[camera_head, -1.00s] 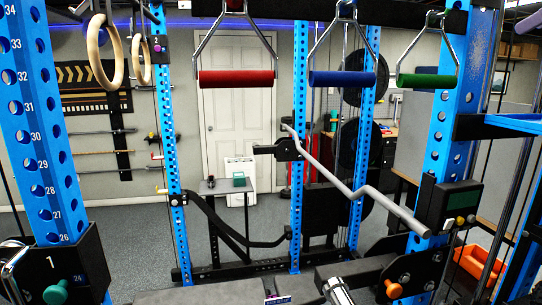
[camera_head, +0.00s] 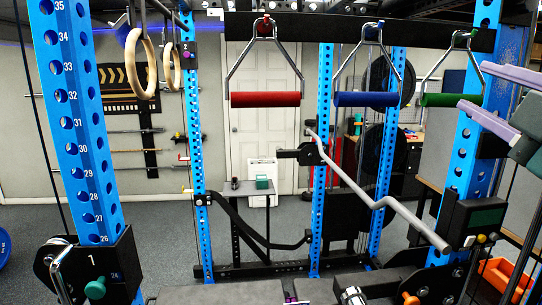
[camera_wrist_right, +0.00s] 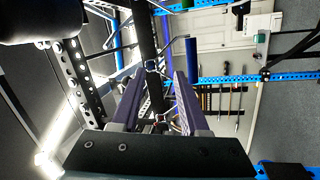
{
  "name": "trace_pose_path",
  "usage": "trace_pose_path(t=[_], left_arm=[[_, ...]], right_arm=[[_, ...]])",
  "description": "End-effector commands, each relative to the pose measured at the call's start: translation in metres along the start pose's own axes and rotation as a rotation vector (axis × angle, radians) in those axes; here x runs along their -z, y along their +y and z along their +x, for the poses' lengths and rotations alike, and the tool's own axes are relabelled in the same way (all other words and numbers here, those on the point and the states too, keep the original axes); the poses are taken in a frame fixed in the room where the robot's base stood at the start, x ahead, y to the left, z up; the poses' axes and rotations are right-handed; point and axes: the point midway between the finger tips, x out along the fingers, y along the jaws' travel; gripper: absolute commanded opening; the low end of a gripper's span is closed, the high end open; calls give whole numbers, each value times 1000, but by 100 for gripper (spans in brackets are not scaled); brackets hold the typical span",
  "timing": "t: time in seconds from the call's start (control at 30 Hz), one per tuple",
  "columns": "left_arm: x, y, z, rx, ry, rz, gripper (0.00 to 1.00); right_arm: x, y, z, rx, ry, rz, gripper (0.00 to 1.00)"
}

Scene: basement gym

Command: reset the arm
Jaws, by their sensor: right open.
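My right gripper (camera_head: 473,85) shows at the right edge of the head view, with two pale purple fingers pointing left. The fingers are apart with nothing between them. The right wrist view shows the same open gripper (camera_wrist_right: 160,74), with the rack beyond the gap. A green handle (camera_head: 450,100) hangs just left of the fingertips in the head view; I cannot tell the depth between them. A blue handle (camera_head: 378,99) and a red handle (camera_head: 265,99) hang further left. The blue handle (camera_wrist_right: 192,60) also shows in the right wrist view. My left gripper is not in view.
Blue rack uprights (camera_head: 75,130) stand around the front. A bent silver bar (camera_head: 375,195) slopes across the right half. Wooden rings (camera_head: 140,65) hang at upper left. An orange bin (camera_head: 500,278) sits at lower right. Open floor (camera_head: 160,225) lies behind the rack.

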Motion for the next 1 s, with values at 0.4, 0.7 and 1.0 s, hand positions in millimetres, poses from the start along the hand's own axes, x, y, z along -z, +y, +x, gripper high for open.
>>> trace_pose_path(t=[0.4,0.7,1.0], left_arm=[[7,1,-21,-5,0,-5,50],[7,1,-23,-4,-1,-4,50],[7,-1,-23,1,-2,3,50]], right_arm=[[-30,-177,-251,867,-936,807,44],[-7,-187,-317,1071,-1105,894,44],[-8,-187,-316,1070,-1102,891,44]])
